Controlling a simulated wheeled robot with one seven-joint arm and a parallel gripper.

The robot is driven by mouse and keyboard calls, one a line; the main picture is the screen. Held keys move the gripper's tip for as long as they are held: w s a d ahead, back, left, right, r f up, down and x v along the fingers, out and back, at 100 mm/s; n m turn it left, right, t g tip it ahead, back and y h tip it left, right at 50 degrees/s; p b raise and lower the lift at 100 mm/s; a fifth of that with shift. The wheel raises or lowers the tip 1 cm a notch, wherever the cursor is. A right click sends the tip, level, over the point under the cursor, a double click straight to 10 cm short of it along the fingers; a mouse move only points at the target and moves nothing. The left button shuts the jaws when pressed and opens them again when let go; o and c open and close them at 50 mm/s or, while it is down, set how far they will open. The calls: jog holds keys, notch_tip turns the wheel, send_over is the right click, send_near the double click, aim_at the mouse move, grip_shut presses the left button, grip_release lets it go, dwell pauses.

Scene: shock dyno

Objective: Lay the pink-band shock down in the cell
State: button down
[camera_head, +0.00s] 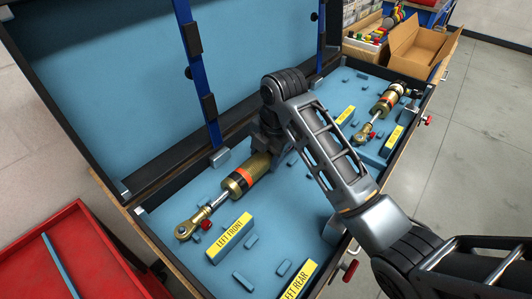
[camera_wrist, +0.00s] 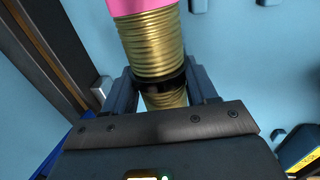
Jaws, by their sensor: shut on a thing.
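My gripper (camera_head: 262,146) is shut around the gold threaded body of a shock (camera_head: 212,205). In the wrist view the jaws (camera_wrist: 160,92) close on it near a black ring, and a pink band (camera_wrist: 140,6) shows beyond them. In the head view the shock shows an orange-red band, a silver shaft and a gold eye end; my arm hides its far part, and I see no pink there. It lies lengthwise over the left rear of the blue case floor (camera_head: 165,213), behind the LEFT FRONT label block (camera_head: 230,235). I cannot tell whether it touches the floor.
Another gold shock (camera_head: 379,112) lies at the case's right end between labelled blocks. A LEFT REAR block (camera_head: 297,283) stands near the front. Small blue pegs dot the floor. The open lid (camera_head: 120,90) and blue strut (camera_head: 200,75) rise behind; a cardboard box (camera_head: 420,48) stands right.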

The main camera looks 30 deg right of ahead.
jog(key=shift+f+b, duration=0.3)
jog(key=shift+f, duration=0.2)
dwell(0.3)
jog(key=c, duration=0.6)
grip_release()
jog(key=o, duration=0.4)
jog(key=shift+c, duration=0.2)
jog(key=shift+f, duration=0.15)
jog(key=r, duration=0.2)
jog(key=s+r, duration=0.1)
jog(key=r, duration=0.5)
jog(key=shift+s+d+p, duration=0.25)
jog(key=shift+p, duration=0.1)
